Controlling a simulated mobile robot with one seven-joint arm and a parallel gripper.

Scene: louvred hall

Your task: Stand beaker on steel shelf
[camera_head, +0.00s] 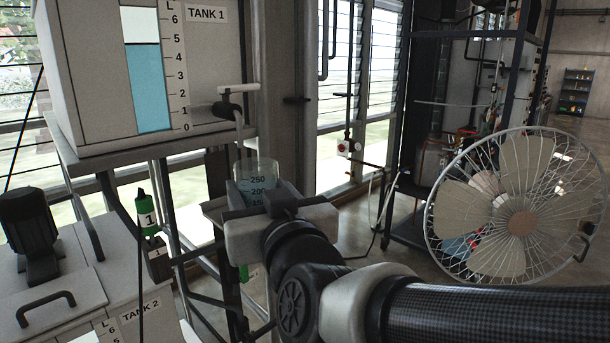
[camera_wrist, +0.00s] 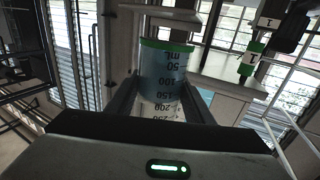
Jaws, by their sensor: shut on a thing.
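The beaker (camera_head: 257,172) is clear, with dark graduations and a bluish content, and is held roughly upright. In the wrist view the beaker (camera_wrist: 166,72) appears inverted, with its green base at the top. My gripper (camera_head: 258,204) is shut on it; in the wrist view the two dark fingers of my gripper (camera_wrist: 165,98) lie on either side of the beaker. The gripper hides part of the lower beaker in the head view. I cannot tell for sure which surface is the steel shelf; a dark rack (camera_head: 407,232) stands at the right.
Tank 1 (camera_head: 95,90) rests on a metal stand at upper left, with its tap (camera_head: 230,108) above the beaker. A caged fan (camera_head: 519,222) stands at right. Open floor shows beyond the rack.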

